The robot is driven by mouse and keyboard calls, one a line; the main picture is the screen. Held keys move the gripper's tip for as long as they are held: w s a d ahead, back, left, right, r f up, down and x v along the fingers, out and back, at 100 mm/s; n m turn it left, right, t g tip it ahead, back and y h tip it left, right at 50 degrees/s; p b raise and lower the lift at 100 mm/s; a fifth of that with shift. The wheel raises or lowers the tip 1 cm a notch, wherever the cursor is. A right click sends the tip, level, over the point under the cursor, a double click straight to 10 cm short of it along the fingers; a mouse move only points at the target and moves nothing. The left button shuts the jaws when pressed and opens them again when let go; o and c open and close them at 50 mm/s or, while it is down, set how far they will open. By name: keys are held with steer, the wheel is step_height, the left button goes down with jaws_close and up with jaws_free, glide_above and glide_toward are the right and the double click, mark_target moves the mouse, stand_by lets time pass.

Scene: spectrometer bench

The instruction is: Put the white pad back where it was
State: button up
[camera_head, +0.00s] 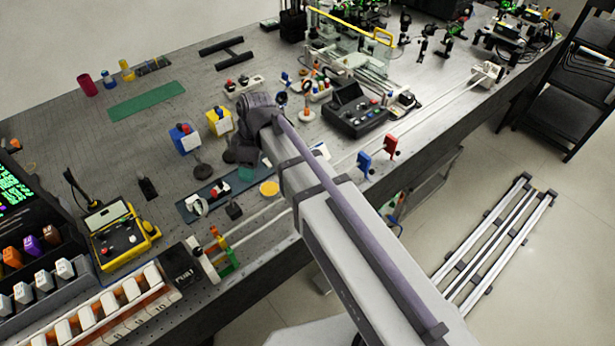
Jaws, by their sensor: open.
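My arm reaches in from the lower right over the bench. My gripper (237,153) is a dark shape at its end, above the middle of the bench, and is open. I cannot pick out the white pad with certainty. A small white flat piece (320,151) shows just right of my arm, partly hidden by it. Whether anything lies under the gripper is hidden.
A blue box (184,139) and a yellow box (219,121) stand left of my gripper. A dark strip (190,207) with small parts lies in front. A black control box (355,110) stands to the right. A green mat (147,101) lies at the back left.

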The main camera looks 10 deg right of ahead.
steer(key=s+d+m+h, duration=0.1)
steer(key=s+d+m, duration=0.4)
steer(key=d+m, duration=0.2)
steer(key=s+d+m+h, duration=0.1)
steer(key=s+d+m, duration=0.4)
steer(key=d, duration=0.5)
steer(key=shift+d+f+m+t+h, duration=0.3)
steer(key=shift+m+t, duration=0.1)
steer(key=shift+m, duration=0.8)
steer(key=shift+s, duration=0.1)
